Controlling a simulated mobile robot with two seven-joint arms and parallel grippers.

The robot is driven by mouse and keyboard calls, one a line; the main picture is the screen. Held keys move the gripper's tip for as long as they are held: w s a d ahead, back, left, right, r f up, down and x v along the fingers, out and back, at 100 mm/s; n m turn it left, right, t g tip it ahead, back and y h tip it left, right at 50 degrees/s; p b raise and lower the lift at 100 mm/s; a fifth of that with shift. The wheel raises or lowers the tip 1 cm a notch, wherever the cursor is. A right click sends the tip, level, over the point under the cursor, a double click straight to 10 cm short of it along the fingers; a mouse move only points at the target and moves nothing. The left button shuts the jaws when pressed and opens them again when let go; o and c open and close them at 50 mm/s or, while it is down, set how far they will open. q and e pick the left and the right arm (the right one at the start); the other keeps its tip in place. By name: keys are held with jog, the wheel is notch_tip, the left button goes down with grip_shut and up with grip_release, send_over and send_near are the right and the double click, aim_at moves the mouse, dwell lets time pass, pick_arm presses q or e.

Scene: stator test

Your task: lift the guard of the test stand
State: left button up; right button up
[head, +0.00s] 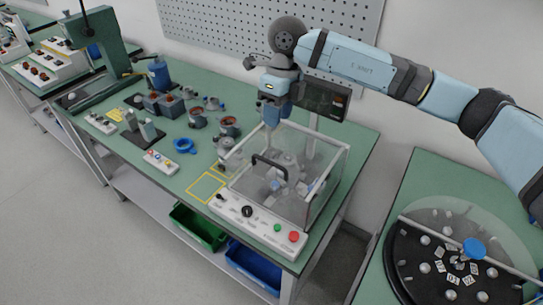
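The test stand (262,226) is a white panel with knobs and buttons at the front right of the green bench. Its guard (322,188) is a clear box with pale edges, down over the fixture. A black handle (268,163) is on the guard's front. A grey fixture (285,170) shows through the clear walls. My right gripper (271,122) points down above the guard's back left part, behind and apart from the handle. Its fingers are small and dark here, and I cannot tell their opening. My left gripper is out of view.
A dark display (322,99) stands behind the guard, close to my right wrist. Motor parts and a blue ring (184,146) lie to the left. A green press (100,45) stands at the far left. A round black turntable (408,262) is on the right bench.

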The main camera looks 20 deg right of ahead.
aim_at(271, 162)
jog(key=f, duration=0.4)
jog(key=s+a+f+p, duration=0.1)
jog(key=f, duration=0.3)
jog(key=a+f, duration=0.1)
jog(key=f, duration=0.2)
jog(key=shift+s+f+p, duration=0.25)
jog(key=shift+f+p, duration=0.1)
jog(key=shift+f, duration=0.05)
grip_shut()
